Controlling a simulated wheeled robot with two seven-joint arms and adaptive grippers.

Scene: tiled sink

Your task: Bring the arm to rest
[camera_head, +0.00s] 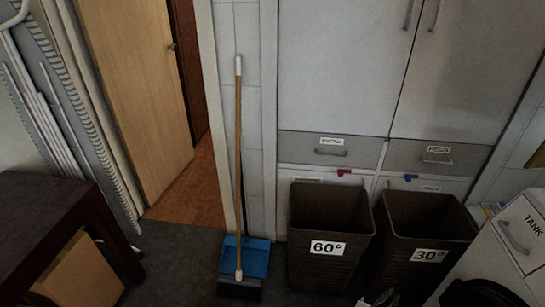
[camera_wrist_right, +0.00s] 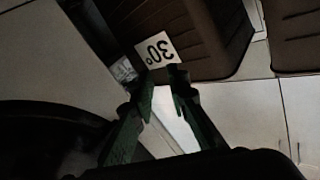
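My right gripper (camera_head: 380,299) just shows at the bottom edge of the head view, in front of the two brown bins, small and partly cut off. My left gripper is in neither view.
The brown "60°" bin (camera_head: 330,270) and "30°" bin (camera_head: 428,233) stand before grey cabinets (camera_head: 345,65). A white washing machine (camera_head: 510,240) is at the right. A broom (camera_head: 239,160) with a blue dustpan (camera_head: 256,257) leans left of the bins. A dark table (camera_head: 45,215) is far left.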

